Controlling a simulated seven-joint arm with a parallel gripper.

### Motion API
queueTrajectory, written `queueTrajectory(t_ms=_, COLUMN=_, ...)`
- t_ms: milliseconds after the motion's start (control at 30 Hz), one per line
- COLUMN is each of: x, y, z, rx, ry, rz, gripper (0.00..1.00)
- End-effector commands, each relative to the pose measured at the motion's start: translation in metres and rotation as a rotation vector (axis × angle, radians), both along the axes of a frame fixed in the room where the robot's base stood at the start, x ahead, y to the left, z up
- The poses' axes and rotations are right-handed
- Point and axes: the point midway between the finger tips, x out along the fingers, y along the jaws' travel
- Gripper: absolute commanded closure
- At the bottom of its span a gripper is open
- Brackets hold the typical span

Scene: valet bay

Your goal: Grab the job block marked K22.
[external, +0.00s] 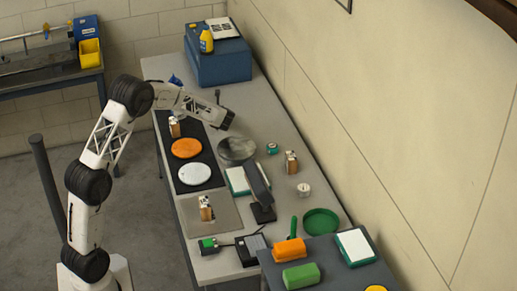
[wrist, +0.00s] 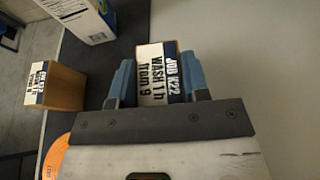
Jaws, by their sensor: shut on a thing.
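The job block marked K22 (wrist: 158,82) is a tan block with white and dark label faces. In the wrist view its label reads "JOB K22" and "WASH 1 h from 9". My gripper (wrist: 160,92) is shut on it, with one blue finger on each side. I cannot tell whether the block touches the table. The held block and the fingers are not clearly visible in the external view, where my arm covers that area.
Another labelled block (wrist: 55,88) stands left of my gripper; it shows on the black mat (external: 207,166) beside an orange disc (external: 186,148). More blocks stand at the grey plate (external: 205,208) and right of the dark disc (external: 290,162). A printed white box (wrist: 85,18) is beyond.

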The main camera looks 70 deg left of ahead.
Motion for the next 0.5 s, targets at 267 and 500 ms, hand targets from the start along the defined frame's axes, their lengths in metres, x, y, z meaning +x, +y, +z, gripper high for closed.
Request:
queueTrajectory(t_ms=267, x=-0.031, y=-0.030, z=0.005, rx=0.000, ry=-0.001, rz=0.000, gripper=0.84)
queueTrajectory(t_ms=500, x=-0.057, y=-0.057, z=0.009, rx=0.001, ry=-0.001, rz=-0.001, gripper=0.84)
